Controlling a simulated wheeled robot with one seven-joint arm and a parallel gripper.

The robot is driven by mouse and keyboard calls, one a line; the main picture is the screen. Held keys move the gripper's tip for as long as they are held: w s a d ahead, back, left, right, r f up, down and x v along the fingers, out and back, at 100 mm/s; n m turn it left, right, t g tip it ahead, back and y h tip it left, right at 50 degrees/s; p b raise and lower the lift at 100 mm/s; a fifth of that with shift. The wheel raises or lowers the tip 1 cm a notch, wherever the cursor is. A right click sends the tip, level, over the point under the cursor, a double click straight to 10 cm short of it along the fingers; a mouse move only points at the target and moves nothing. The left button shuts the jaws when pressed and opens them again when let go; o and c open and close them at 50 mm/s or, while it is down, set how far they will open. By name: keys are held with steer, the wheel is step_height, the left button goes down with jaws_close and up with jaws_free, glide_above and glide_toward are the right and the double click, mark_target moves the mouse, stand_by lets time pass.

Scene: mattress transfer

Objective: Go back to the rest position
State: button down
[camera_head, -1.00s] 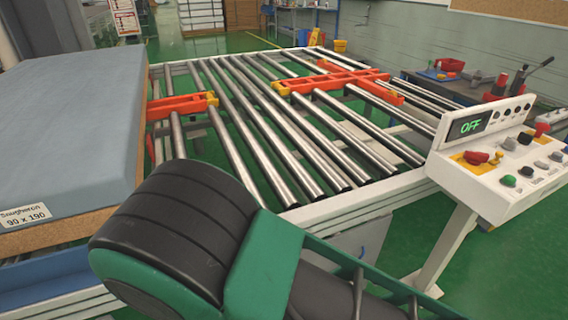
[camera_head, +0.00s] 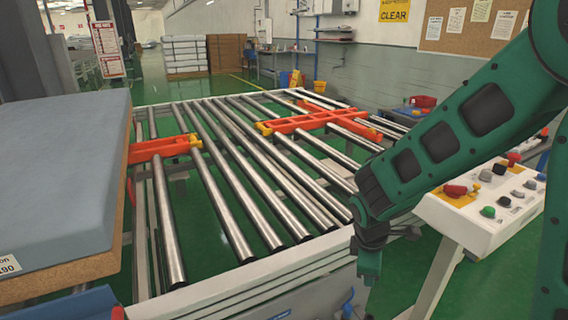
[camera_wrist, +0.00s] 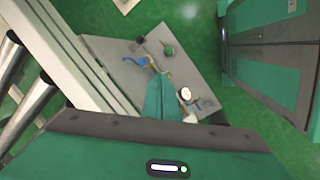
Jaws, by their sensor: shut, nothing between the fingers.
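My green and black arm comes in from the right in the head view and reaches down to the middle. My gripper (camera_head: 370,270) points downward in front of the roller table's near frame, left of the control panel. In the wrist view my gripper's green fingers (camera_wrist: 163,97) are together with nothing between them. A thick grey-blue mattress (camera_head: 60,175) lies at the left on a brown base, apart from my gripper. Its label is partly cut off at the left edge.
The roller table (camera_head: 210,295) fills the middle, with orange-red stops (camera_head: 165,148) across its rollers. The white control panel (camera_head: 480,208) stands at the right, partly behind my arm. In the wrist view a grey box (camera_wrist: 205,72) with small fittings lies below my gripper. Green floor shows around.

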steer(key=s+d+r+m+g, duration=0.1)
steer(key=s+d+r+m, duration=0.45)
steer(key=d, duration=0.25)
steer(key=s+d+r+m, duration=0.4)
steer(key=d+m, duration=0.2)
steer(key=d, duration=0.1)
steer(key=s+d+r+m+y, duration=0.1)
steer(key=s+d+r+m, duration=0.1)
steer(key=s+m, duration=0.2)
steer(key=s+d+r+m+y, duration=0.1)
steer(key=s+d+r+m, duration=0.1)
steer(key=s+m, duration=0.3)
steer(key=s, duration=0.3)
steer(key=shift+d+g, duration=0.25)
steer(key=shift+g, duration=0.05)
steer(key=shift+r, duration=0.1)
